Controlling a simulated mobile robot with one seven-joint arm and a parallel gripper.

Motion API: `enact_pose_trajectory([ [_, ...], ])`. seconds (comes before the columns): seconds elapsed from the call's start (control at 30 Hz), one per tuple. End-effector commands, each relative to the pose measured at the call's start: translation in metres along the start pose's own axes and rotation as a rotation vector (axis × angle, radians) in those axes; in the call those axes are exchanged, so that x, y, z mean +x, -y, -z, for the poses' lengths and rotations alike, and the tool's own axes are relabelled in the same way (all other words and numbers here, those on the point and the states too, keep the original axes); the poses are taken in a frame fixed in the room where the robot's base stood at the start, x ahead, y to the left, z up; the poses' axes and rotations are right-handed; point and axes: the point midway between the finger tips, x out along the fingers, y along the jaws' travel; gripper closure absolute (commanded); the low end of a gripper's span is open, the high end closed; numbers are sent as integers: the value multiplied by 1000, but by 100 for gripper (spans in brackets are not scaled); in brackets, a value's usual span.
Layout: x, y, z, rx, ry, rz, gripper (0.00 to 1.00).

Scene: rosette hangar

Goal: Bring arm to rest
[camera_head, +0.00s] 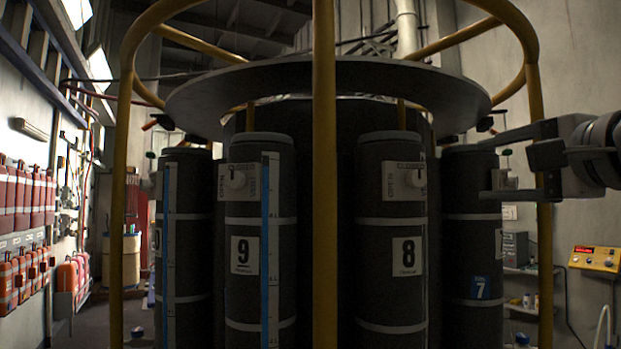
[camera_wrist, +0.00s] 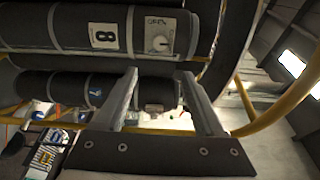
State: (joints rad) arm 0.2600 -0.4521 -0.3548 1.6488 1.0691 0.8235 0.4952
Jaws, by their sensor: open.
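My gripper (camera_head: 497,168) reaches in from the right in the head view, in front of the dark cylinder marked 7 (camera_head: 472,250). In the wrist view my gripper (camera_wrist: 160,92) shows two separated fingers with nothing between them. Beyond the fingers lie cylinder 7 (camera_wrist: 60,88) and the cylinder marked 8 (camera_wrist: 75,30), which has a white dial plate. In the head view, cylinder 8 (camera_head: 390,290) and the cylinder marked 9 (camera_head: 258,300) stand upright left of my gripper. I cannot tell whether a finger touches cylinder 7.
A yellow post (camera_head: 324,200) and yellow hoops frame the cylinders, under a round dark plate (camera_head: 330,85). Red canisters (camera_head: 22,200) line the left wall. A yellow control box (camera_head: 595,260) is at the right. Floor shows at the lower left.

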Motion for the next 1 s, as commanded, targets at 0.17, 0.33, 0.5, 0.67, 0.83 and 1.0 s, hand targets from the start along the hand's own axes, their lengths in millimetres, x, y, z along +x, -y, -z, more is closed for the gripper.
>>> enact_pose_trajectory([
  [0.17, 0, 0, 0, -1, 0, 0, 29],
  [0.33, 7, -28, -16, -58, 32, -75, 29],
  [0.5, 15, -116, -64, -282, 146, -300, 29],
  [0.67, -3, -219, -112, -591, 317, -540, 29],
  [0.83, -44, -316, -143, -957, 521, -750, 29],
  [1.0, -80, -375, -148, -1231, 674, -877, 29],
])
